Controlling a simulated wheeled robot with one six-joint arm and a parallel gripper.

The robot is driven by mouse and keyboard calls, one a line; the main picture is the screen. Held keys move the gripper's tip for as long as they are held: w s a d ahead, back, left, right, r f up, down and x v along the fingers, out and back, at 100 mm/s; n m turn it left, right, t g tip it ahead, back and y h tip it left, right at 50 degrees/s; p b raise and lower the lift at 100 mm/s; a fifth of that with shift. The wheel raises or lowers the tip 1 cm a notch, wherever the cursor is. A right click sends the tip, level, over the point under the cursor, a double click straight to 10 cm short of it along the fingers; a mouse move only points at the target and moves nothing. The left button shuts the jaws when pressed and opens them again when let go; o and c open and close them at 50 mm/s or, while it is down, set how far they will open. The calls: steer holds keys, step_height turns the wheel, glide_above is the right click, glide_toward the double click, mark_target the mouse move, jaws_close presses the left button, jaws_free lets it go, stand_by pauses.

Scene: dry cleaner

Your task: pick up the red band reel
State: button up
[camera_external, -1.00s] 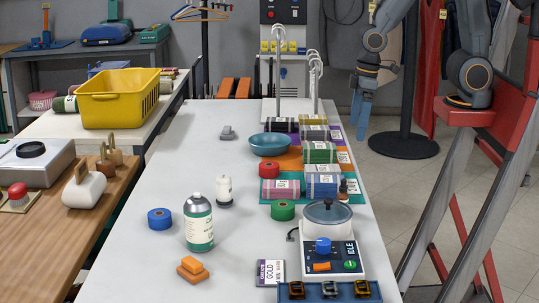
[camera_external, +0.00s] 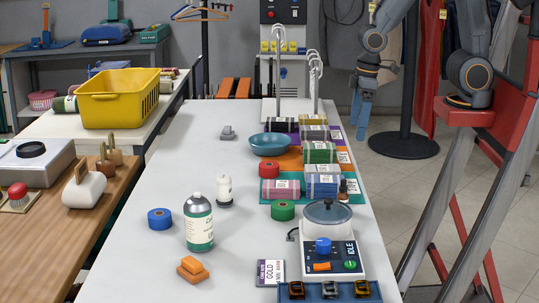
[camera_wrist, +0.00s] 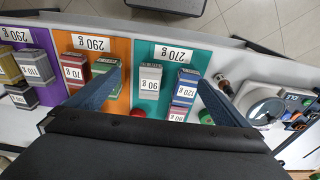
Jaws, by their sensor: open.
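In the wrist view a small part of what looks like the red reel (camera_wrist: 138,112) shows at the edge of my gripper's dark body, which hides the rest. My gripper (camera_external: 362,115) is off the right side of the counter in the external view, fingers pointing down, well apart from the reel. In the wrist view my gripper (camera_wrist: 160,88) has its two blue fingers spread wide with nothing held between them.
A blue bowl (camera_external: 269,144) is just behind the reel. The counter's left middle is mostly clear.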

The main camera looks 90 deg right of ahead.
steer(key=c, duration=0.7)
steer(key=shift+c, duration=0.2)
steer(key=shift+w, duration=0.1)
steer(key=n+g+p, duration=0.1)
steer(key=n, duration=1.6)
glide_above(269, 165)
steer(key=f, duration=0.7)
steer(key=shift+s+f, duration=0.1)
steer(key=shift+s, duration=0.1)
steer(key=shift+w+f, duration=0.15)
steer(key=shift+f, duration=0.05)
steer(key=shift+d+f+p, duration=0.15)
steer(key=shift+f+p, duration=1.7)
steer(key=shift+f, duration=1.9)
